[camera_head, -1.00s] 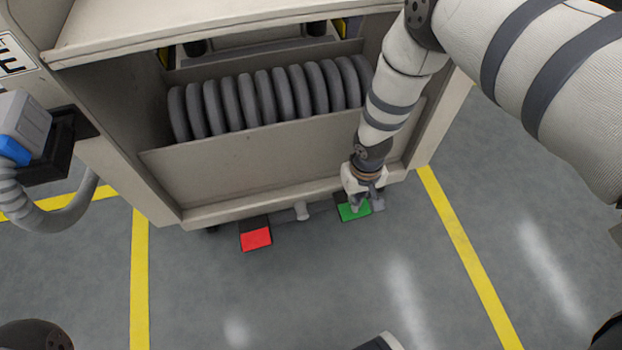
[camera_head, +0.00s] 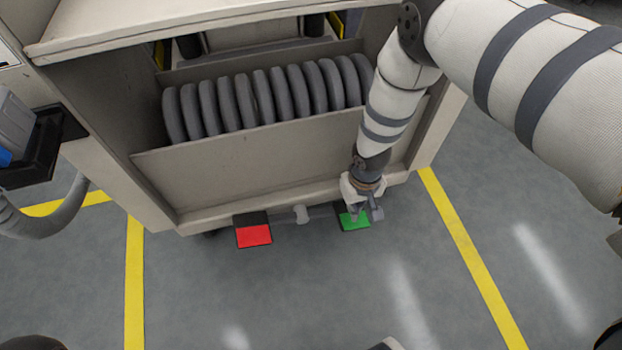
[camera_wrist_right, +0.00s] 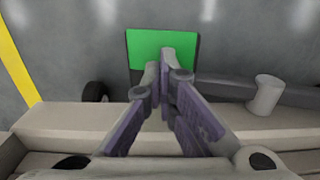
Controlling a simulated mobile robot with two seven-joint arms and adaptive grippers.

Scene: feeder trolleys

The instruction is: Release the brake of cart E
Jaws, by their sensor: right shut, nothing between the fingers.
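The beige cart (camera_head: 240,185) stands ahead. Its label at the left edge is almost wholly cut off, so its letter is unreadable. Low on its front, a red pedal (camera_head: 254,236) is at left and a green pedal (camera_head: 353,222) at right, on either side of a grey pivot (camera_head: 301,214). The green pedal also shows in the wrist view (camera_wrist_right: 147,48). My right gripper (camera_head: 364,217) is shut and empty, pointing down, its fingertips (camera_wrist_right: 168,62) at the green pedal, apparently touching it. They hide part of it. My left gripper is out of view.
A coiled grey hose (camera_head: 265,98) lies in the cart's open bay. A grey hose (camera_head: 45,225) hangs from a box at far left. Yellow floor lines run on both sides, the right one (camera_head: 465,245) beside my right arm. The floor in front is clear.

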